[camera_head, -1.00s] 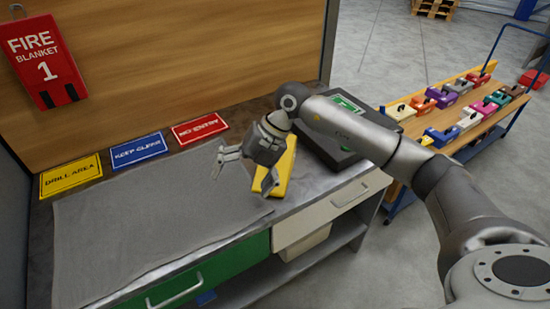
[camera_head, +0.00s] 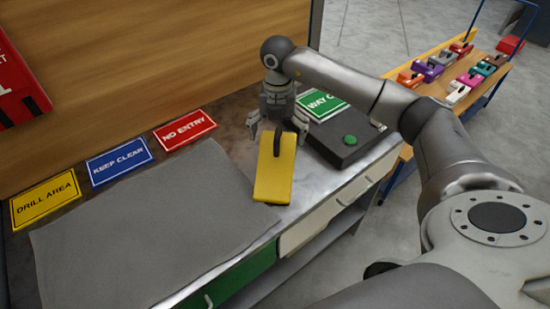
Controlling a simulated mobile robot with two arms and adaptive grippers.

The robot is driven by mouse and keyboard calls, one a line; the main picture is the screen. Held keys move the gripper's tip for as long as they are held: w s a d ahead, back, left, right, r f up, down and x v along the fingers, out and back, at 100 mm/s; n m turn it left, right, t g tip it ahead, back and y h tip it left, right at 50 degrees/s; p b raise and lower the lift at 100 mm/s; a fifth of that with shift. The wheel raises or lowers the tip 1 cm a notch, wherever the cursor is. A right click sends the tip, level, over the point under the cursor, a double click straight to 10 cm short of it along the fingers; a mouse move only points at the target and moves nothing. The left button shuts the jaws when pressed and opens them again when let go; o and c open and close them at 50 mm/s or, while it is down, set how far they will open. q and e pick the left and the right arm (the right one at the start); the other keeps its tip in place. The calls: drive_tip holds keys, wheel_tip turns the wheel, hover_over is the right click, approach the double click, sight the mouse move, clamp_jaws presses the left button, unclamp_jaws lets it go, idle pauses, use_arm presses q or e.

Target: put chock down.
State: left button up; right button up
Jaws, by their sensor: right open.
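The yellow chock (camera_head: 273,178), a block with a dark handle at its far end, rests on the metal bench top (camera_head: 232,145), just right of the grey mat. My right gripper (camera_head: 278,132) points down over the chock's far end, its fingers spread to either side of the handle. It is open; whether a finger touches the chock I cannot tell. My left gripper is not in view.
A grey mat (camera_head: 140,240) covers the bench's left part. A dark box with a green button (camera_head: 349,139) stands right of the chock. Yellow, blue and red signs (camera_head: 186,130) line the back. A cart (camera_head: 440,92) with several coloured chocks stands at right.

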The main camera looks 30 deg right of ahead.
sight(277, 151)
drive_tip(key=shift+f, duration=0.75)
drive_tip(key=f+p, duration=0.1)
drive_tip(key=f, duration=0.1)
drive_tip(key=f+p, duration=0.1)
drive_tip(key=f, duration=0.1)
drive_tip(key=shift+s+a+f, duration=0.15)
drive_tip(key=shift+a, duration=0.05)
drive_tip(key=shift+f, duration=0.5)
drive_tip(key=c, duration=1.2)
drive_tip(key=shift+r, duration=0.1)
drive_tip(key=shift+c, duration=0.7)
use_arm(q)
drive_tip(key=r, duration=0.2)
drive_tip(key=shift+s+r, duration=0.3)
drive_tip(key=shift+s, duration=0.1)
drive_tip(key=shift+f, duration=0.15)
use_arm(e)
drive_tip(key=shift+r, duration=0.15)
